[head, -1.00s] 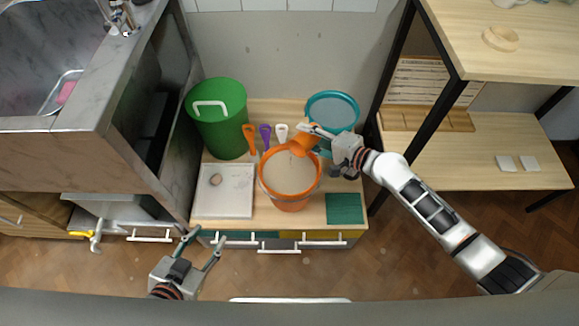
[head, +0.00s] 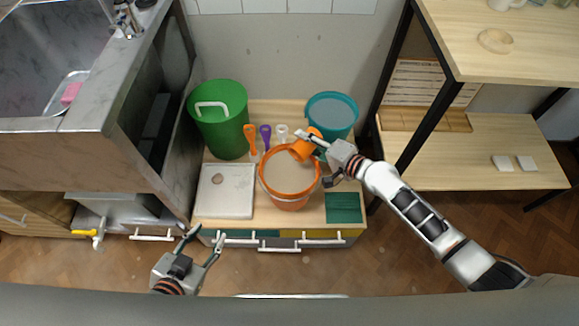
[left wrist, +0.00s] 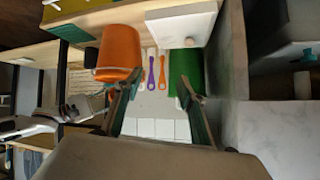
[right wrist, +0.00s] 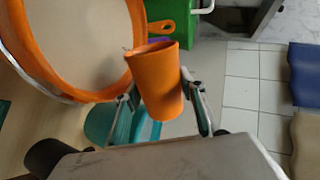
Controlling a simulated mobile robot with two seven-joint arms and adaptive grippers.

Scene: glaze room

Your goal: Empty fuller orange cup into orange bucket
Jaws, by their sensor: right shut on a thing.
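The orange bucket (head: 290,202) stands on the low wooden cabinet top and holds a greyish-beige liquid. My right gripper (head: 319,149) is shut on an orange cup (head: 301,151), over the bucket's back right rim. The cup is tilted with its mouth toward the bucket. The right wrist view shows the cup (right wrist: 160,88) between the fingers and the bucket rim (right wrist: 141,50) beside it; the cup's inside is mostly hidden. My left gripper (head: 204,241) is open and empty in front of the cabinet. The left wrist view also shows the bucket (left wrist: 118,48).
A green bin (head: 222,135) stands left of the bucket, a teal bucket (head: 332,116) behind right. A white tray (head: 226,208) and a teal mat (head: 343,208) flank the bucket. Orange, purple and white scoops lie behind it. Shelf post (head: 430,125) stands right.

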